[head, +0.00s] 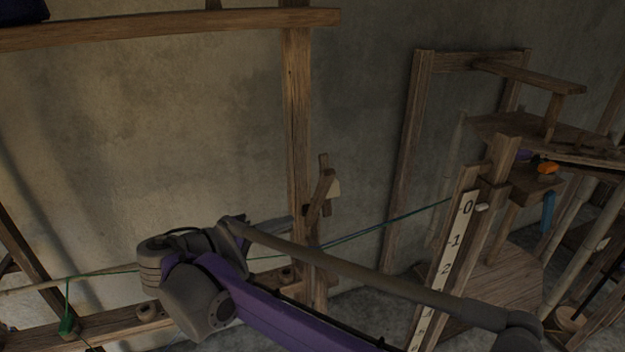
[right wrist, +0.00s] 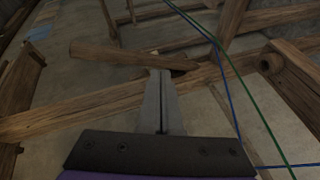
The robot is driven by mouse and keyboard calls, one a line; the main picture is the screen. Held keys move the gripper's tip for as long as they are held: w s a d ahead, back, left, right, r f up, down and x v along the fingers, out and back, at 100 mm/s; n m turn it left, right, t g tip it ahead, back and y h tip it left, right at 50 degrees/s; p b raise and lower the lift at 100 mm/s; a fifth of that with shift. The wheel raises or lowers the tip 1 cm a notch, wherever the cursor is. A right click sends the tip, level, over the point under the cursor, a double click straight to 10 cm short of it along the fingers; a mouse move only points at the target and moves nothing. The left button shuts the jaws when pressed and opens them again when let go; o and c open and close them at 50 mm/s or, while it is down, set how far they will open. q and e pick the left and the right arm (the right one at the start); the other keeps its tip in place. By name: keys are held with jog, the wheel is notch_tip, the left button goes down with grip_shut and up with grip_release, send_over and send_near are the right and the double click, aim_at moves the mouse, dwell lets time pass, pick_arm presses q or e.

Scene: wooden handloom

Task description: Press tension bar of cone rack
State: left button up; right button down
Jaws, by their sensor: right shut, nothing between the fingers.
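My right gripper (right wrist: 161,74) is shut and empty in the right wrist view. Its fingertips overlap the lower edge of a short wooden bar (right wrist: 115,54), which looks like the tension bar; I cannot tell whether they touch it. In the head view, my right arm reaches in from the lower right, and its fingers are not clear there. A wooden post (head: 297,120), apparently part of the cone rack, stands behind the arm. Short tilted wooden pieces (head: 320,198) are fixed to its side. My left gripper is not in view.
A green thread (head: 410,212) runs past the post; green and blue threads (right wrist: 235,112) pass right of the fingers. A numbered white scale (head: 455,240) and wooden loom frame (head: 407,150) stand at the right. A low beam (head: 120,325) lies at lower left.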

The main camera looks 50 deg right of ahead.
jog(key=w+r+m+g+h, duration=0.3)
jog(key=r+m+h, duration=0.1)
jog(key=r, duration=0.5)
jog(key=shift+a+r+b, duration=0.15)
jog(key=shift+a+b, duration=0.15)
jog(key=shift+a, duration=0.15)
jog(key=p+x, duration=0.1)
jog(key=x, duration=0.9)
jog(key=shift+s+r, duration=0.1)
jog(key=shift+s, duration=0.05)
jog(key=s+a+f, duration=0.2)
jog(key=shift+s, duration=0.4)
jog(key=shift+s+d+f, duration=0.1)
jog(key=shift+d, duration=0.05)
